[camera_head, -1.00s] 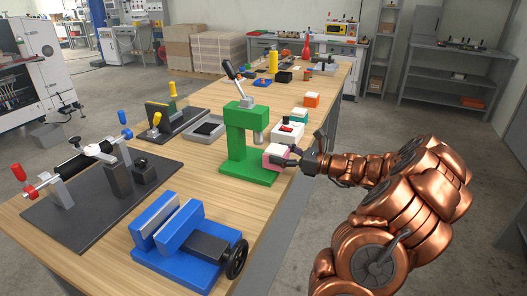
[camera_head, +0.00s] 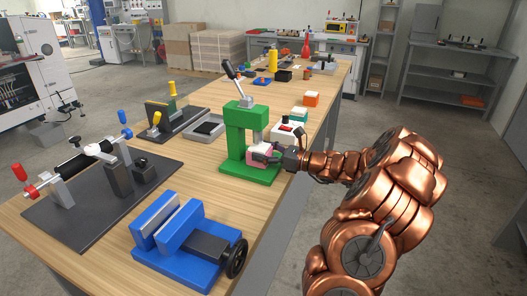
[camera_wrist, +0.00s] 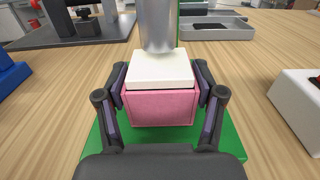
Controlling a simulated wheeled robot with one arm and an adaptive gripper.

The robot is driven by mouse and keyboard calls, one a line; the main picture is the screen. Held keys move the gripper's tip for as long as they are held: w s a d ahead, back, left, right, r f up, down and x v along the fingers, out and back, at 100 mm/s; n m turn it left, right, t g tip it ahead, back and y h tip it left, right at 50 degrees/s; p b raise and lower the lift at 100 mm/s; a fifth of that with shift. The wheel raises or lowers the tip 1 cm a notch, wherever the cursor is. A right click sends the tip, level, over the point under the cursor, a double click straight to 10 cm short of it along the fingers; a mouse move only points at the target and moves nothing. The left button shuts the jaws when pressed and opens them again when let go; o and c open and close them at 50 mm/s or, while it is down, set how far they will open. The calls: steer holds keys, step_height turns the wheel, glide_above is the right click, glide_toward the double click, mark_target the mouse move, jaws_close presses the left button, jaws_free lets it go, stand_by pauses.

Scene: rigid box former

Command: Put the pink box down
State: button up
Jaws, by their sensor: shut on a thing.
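My gripper (camera_wrist: 160,100) is shut on the pink box (camera_wrist: 160,108), with one finger on each side of it. The box has a white lid (camera_wrist: 158,70) on top. It is over the green base (camera_wrist: 233,150) of the green press (camera_head: 239,135), directly below the metal ram (camera_wrist: 158,25). I cannot tell whether its underside touches the base. In the head view the pink box (camera_head: 262,148) is small and partly hidden by my gripper (camera_head: 265,153).
A white box with a red button (camera_head: 285,133) stands right of the press. A blue vise (camera_head: 185,245) is in front, and a grey tray (camera_head: 205,129) lies behind left. Teal and orange boxes (camera_head: 311,98) stand farther back. Bare wood shows between the vise and press.

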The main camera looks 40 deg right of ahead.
steer(key=o, duration=1.2)
steer(key=shift+f, duration=0.1)
steer(key=shift+o, duration=0.2)
steer(key=shift+s, duration=0.1)
steer(key=v, duration=1.1)
steer(key=shift+s+d+b, duration=0.25)
steer(key=shift+s+b, duration=0.05)
steer(key=shift+s, duration=0.05)
